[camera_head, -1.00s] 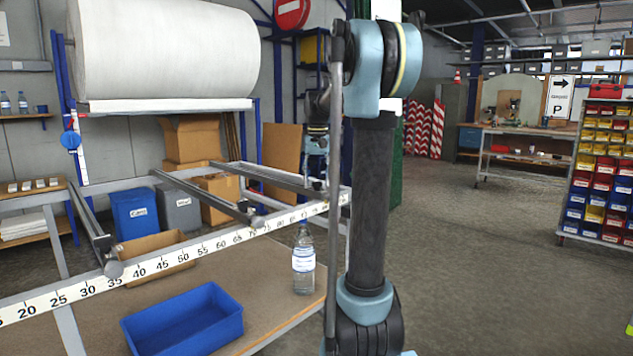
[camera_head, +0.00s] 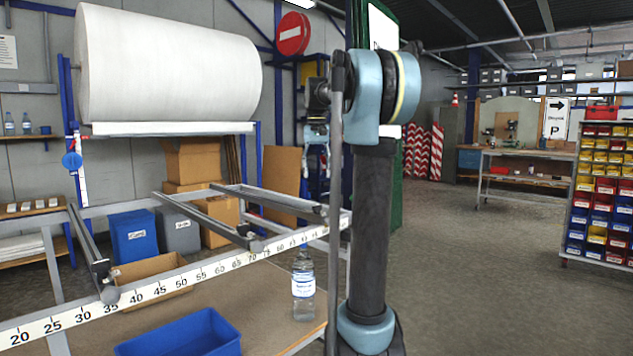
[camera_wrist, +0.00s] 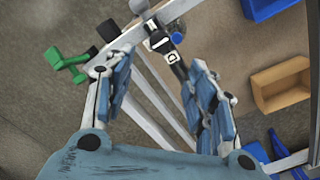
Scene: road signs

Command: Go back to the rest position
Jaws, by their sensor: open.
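My gripper (camera_wrist: 160,62) is open in the wrist view, its two blue padded fingers spread apart, with nothing held between them. Behind the fingers are metal rails and a black-and-white part, which look to lie below and away from the fingers. In the head view my gripper (camera_head: 316,150) hangs downward, partly hidden behind my own arm. It is above the far right end of the metal rack (camera_head: 285,205). My arm stands raised and bent.
A workbench (camera_head: 275,325) with a ruler rail (camera_head: 185,279) holds a blue bin (camera_head: 185,337), a cardboard tray (camera_head: 155,268) and a water bottle (camera_head: 303,285). A large white roll (camera_head: 170,65) stands behind. A shelf of coloured bins (camera_head: 600,200) is at right. Floor between is open.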

